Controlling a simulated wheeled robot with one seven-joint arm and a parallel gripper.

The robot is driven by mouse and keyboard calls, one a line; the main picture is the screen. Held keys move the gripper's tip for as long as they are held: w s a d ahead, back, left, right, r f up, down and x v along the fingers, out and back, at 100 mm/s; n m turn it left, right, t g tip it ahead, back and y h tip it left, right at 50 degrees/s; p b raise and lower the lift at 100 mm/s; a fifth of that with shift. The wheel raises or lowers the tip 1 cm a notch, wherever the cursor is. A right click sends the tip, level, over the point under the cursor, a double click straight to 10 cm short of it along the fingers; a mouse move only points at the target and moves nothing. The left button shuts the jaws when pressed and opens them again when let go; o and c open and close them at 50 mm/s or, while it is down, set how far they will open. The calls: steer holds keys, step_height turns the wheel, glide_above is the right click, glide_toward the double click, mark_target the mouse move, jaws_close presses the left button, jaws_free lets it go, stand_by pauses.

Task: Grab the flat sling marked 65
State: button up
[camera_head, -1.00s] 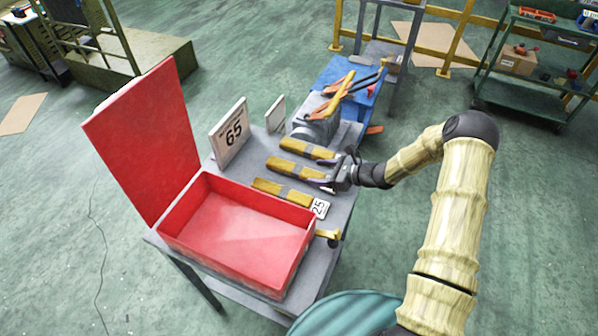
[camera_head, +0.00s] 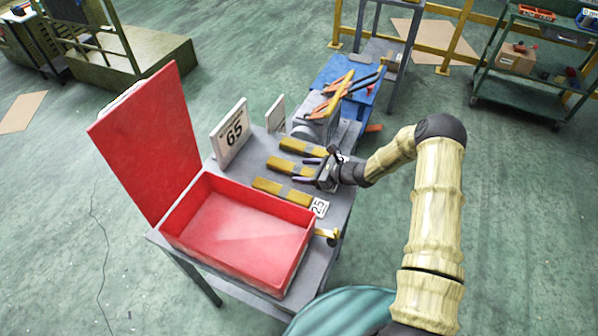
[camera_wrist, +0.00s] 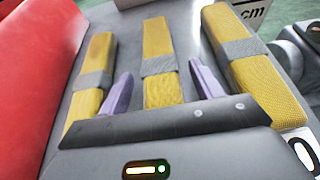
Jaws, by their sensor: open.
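Three flat yellow slings with grey bands lie side by side on the grey table: the far sling (camera_head: 294,145), the middle sling (camera_head: 282,166) and the near sling (camera_head: 268,187). A card reading 25 (camera_head: 320,207) lies at the near sling's end. My gripper (camera_head: 308,170) is open over the end of the middle sling. In the wrist view, the middle sling (camera_wrist: 157,38) runs between my open fingers (camera_wrist: 160,70). The near sling (camera_wrist: 95,75) is left of them, the far sling (camera_wrist: 232,45) right. No card for the middle sling shows; my gripper covers that area.
An upright sign reading 65 (camera_head: 230,134) stands behind the slings on the grey table (camera_head: 215,165). An open red box (camera_head: 170,235) with a raised lid (camera_head: 150,145) is at the left. A grey machine (camera_head: 313,131) stands beyond the far sling. A partly visible card (camera_wrist: 301,148) lies at the far sling's end.

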mark_target(306, 171)
steer(key=shift+c, duration=0.3)
steer(key=c, duration=1.2)
steer(key=shift+c, duration=0.2)
steer(key=shift+r, duration=0.15)
step_height(306, 171, up, 10)
steer(key=b, duration=0.2)
steer(key=shift+w, duration=0.1)
steer(key=shift+a, duration=0.1)
